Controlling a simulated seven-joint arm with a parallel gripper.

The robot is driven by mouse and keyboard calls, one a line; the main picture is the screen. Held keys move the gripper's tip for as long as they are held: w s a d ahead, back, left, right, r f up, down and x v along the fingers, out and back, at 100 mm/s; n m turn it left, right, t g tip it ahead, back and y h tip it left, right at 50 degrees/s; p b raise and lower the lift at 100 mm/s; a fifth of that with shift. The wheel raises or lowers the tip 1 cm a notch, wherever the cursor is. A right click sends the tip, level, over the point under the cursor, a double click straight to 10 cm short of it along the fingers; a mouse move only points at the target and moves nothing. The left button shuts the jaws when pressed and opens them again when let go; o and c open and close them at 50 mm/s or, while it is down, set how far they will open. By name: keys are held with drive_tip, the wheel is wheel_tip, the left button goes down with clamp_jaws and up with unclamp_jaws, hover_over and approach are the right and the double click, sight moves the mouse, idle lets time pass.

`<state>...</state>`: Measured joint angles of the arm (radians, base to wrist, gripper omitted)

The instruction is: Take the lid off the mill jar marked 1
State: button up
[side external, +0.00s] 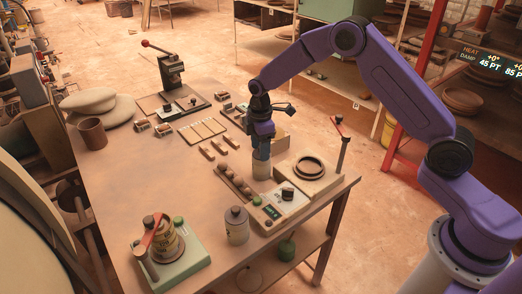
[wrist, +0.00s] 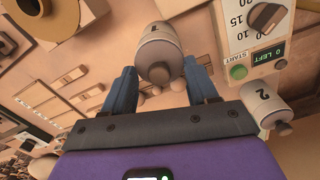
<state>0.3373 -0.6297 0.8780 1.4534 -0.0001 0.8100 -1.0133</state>
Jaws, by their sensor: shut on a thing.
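The mill jar marked 1 (wrist: 155,38) is a pale cylinder at top centre in the wrist view. It stands upright below my gripper in the side view (side external: 262,172). Its grey lid (wrist: 160,66) has a dark round knob facing the camera. My gripper (wrist: 161,78) has its blue fingers on either side of the lid, shut on it. The lid appears to sit on the jar; I cannot tell if there is a gap. In the side view my gripper (side external: 261,152) points down and its fingers hide the lid.
A second jar marked 2 (wrist: 266,104) stands nearby, also in the side view (side external: 236,226). A control box with dial and display (side external: 278,208) is close to jar 1. A round ring on a board (side external: 309,168) lies to the right. The table's left middle is clear.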

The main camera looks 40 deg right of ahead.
drive_tip(key=shift+r, duration=0.1)
drive_tip(key=shift+r, duration=0.5)
wheel_tip(320, 180, up, 2)
drive_tip(key=shift+r, duration=0.1)
drive_tip(key=s+d+r, duration=0.2)
drive_tip(key=s+r, duration=0.8)
drive_tip(key=s, duration=0.4)
drive_tip(key=s+d+f+m, duration=0.4)
drive_tip(key=d+f+m, duration=0.4)
drive_tip(key=m, duration=0.7)
drive_tip(key=w+a+r+n, duration=0.4)
drive_tip(key=a+r+n, duration=0.3)
drive_tip(key=n, duration=0.8)
drive_tip(key=shift+a+r, duration=0.35)
drive_tip(key=shift+a, duration=0.1)
drive_tip(key=shift+w, duration=0.1)
